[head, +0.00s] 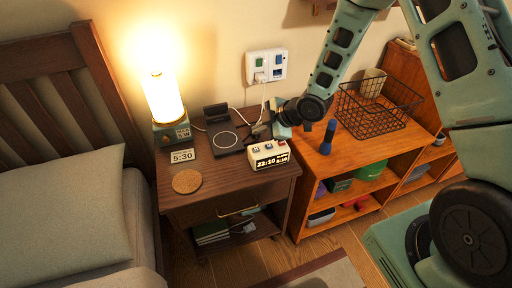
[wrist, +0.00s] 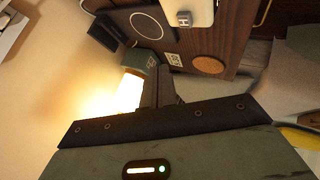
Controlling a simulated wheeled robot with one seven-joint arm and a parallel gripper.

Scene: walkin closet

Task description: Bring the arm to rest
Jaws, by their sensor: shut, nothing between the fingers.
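My arm reaches in from the upper right in the head view, bent down over the gap between the nightstand (head: 240,187) and the orange-brown shelf unit (head: 340,165). My gripper (head: 258,131) points left, above the back right of the nightstand, just behind the white clock (head: 269,154). In the wrist view the dark fingers of my gripper (wrist: 158,72) are together, with nothing held. Whether the gripper touches anything below it I cannot tell.
A lit lamp (head: 163,98), a black charging pad (head: 225,138), a date card (head: 182,156) and a cork coaster (head: 186,181) are on the nightstand. A dark blue flashlight (head: 327,137) and a wire basket (head: 372,118) stand on the shelf unit. A bed (head: 70,205) is left.

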